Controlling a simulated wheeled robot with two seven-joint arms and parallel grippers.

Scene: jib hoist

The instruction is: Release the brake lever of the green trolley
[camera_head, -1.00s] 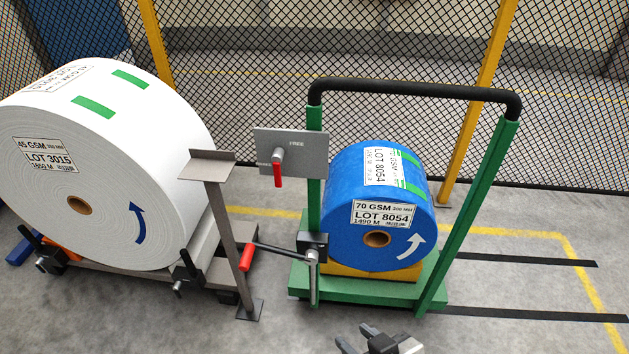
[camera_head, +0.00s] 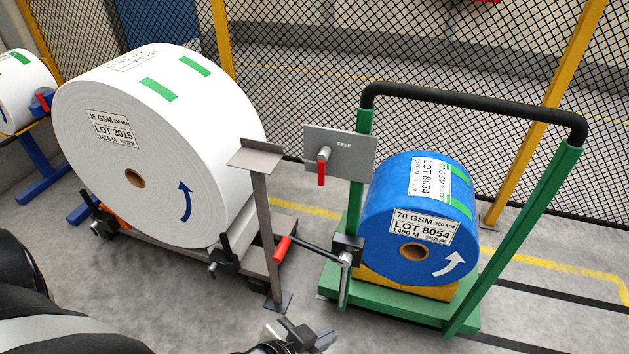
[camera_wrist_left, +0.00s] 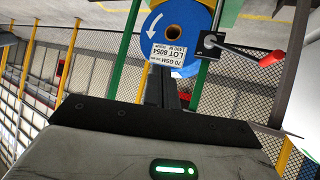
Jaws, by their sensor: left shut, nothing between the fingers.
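The green trolley (camera_head: 395,303) stands right of centre in the head view with a blue roll (camera_head: 388,215) on it. A grey plate marked FREE (camera_head: 358,160) sits at its left post. A short lever with a red grip (camera_head: 321,172) hangs down from that plate. Lower on the post, a dark block (camera_head: 346,247) carries a longer arm ending in a red grip (camera_head: 282,250), which points left. It also shows in the wrist view (camera_wrist_left: 258,57). My left gripper (camera_head: 312,338) is shut and empty at the bottom edge, apart from both levers. My right gripper is out of view.
A brown post stand (camera_head: 264,235) stands just left of the long lever. A large white roll (camera_head: 150,150) on a low frame stands further left. Mesh fencing (camera_head: 300,90) runs behind. Floor is clear in front of the trolley.

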